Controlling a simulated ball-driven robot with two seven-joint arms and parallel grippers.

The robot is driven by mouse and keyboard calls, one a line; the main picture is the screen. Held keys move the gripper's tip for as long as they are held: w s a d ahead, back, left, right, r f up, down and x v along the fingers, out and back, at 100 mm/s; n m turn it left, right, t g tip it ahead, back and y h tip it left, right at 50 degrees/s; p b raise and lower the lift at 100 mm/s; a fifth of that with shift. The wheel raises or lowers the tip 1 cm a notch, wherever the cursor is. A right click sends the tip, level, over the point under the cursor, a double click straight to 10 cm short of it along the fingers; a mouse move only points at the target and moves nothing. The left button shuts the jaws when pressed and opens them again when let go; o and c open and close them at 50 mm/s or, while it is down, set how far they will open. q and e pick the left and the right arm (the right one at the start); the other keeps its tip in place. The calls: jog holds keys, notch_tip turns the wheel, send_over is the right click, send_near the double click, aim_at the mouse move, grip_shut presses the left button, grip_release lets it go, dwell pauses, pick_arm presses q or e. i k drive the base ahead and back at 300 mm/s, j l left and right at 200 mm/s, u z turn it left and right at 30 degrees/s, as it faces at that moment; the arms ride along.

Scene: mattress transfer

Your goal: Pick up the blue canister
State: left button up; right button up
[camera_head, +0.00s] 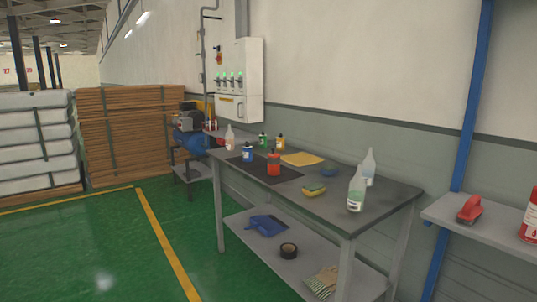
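A small blue canister (248,153) with a pale label stands upright on the dark mat (265,171) on the grey workbench (384,204). A red-orange canister (274,165) stands in front of it to the right. A green canister (263,141) and a yellow one (281,144) stand behind it. Neither of my grippers shows in the head view, and nothing touches the blue canister.
Clear bottles (357,190), a sponge (314,189) and a yellow cloth (302,159) share the bench. Its lower shelf (318,262) holds a dustpan, black tape and gloves. A blue post (467,120) stands at right. Green floor is open at left.

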aim_at(247, 157)
jog(key=i+j+z, duration=0.2)
jog(key=i+z, duration=0.15)
jog(key=i+j+z, duration=0.4)
jog(key=i+l, duration=0.1)
